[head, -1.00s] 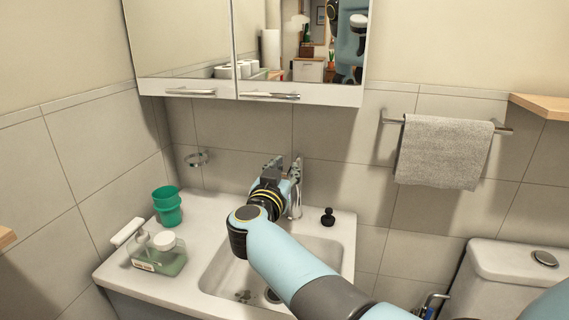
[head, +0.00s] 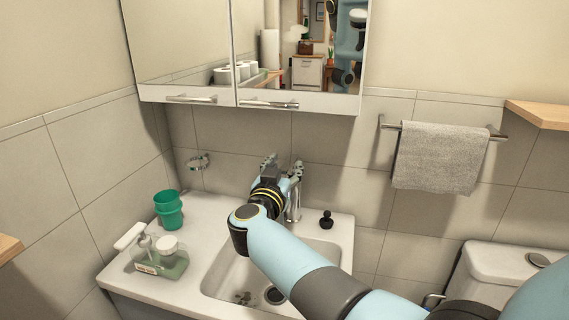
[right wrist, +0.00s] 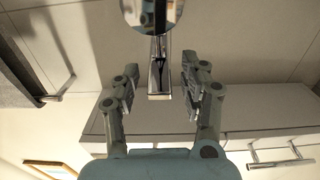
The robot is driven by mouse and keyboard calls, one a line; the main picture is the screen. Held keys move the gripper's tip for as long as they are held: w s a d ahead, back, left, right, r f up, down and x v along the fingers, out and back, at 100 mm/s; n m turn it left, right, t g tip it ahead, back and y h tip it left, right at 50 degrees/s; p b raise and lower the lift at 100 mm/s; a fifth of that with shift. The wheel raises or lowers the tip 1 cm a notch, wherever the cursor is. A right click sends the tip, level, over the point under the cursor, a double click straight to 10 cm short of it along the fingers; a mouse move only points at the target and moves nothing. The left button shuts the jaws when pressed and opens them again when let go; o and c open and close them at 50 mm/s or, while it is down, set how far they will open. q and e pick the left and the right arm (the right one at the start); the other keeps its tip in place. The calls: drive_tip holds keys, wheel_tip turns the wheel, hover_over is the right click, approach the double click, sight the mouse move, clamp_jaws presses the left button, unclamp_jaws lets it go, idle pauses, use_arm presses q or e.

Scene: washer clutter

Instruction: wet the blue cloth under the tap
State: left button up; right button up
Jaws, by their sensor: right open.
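The chrome tap (head: 295,200) stands at the back of the white sink (head: 222,270). My right gripper (head: 279,164) is at the top of the tap, partly hidden by its own wrist. In the right wrist view my right gripper (right wrist: 163,92) is open, with a finger on each side of the tap's lever (right wrist: 159,75). Gaps show between the lever and both fingers. No water shows, though my arm covers part of the basin. I see no blue cloth in either view. My left gripper is not in view.
A small black object (head: 326,219) stands right of the tap. A grey towel (head: 438,157) hangs on the wall rail. A mirrored cabinet (head: 250,97) overhangs the sink.

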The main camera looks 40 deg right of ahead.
wheel_tip(320, 180, up, 10)
idle(0.4)
drive_tip(key=shift+f, duration=0.1)
idle(0.4)
